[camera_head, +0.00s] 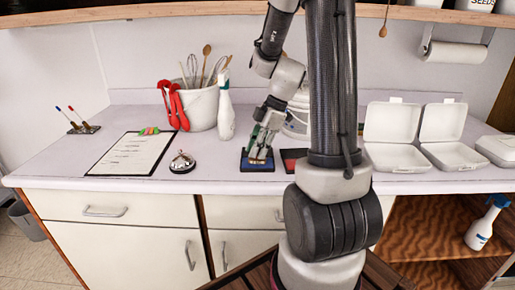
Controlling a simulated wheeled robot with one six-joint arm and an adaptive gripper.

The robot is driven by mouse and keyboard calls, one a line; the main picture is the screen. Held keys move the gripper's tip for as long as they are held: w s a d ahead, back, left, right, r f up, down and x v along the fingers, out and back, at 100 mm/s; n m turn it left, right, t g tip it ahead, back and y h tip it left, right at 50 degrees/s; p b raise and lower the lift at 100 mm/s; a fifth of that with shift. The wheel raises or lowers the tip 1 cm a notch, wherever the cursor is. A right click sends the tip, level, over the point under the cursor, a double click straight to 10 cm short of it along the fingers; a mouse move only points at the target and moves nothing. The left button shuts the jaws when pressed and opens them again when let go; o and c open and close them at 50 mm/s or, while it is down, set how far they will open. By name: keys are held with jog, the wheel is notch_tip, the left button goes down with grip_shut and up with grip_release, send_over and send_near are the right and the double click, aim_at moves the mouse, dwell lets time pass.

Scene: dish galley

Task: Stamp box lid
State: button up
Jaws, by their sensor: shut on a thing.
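My gripper (262,146) is shut on a stamp (257,155) with a dark handle, mostly hidden by the fingers. The stamp is at the blue ink pad (246,165) near the counter's front edge; I cannot tell whether it touches the pad. A red pad (290,156) lies just right of it, partly hidden by my arm. Two white hinged boxes stand open on the right, with their lids raised: the left lid (391,122) and the right lid (443,122). A third white box (497,149) at the right edge looks closed.
Left of the blue pad are a call bell (182,163), a clipboard (131,154), a white bottle (226,115), a utensil crock (202,107) and a pen holder (83,129). A pale round object (297,124) is behind my arm. A shelf (170,11) crosses above.

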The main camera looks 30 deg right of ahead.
jog(key=shift+r, duration=0.1)
jog(key=shift+r, duration=3.4)
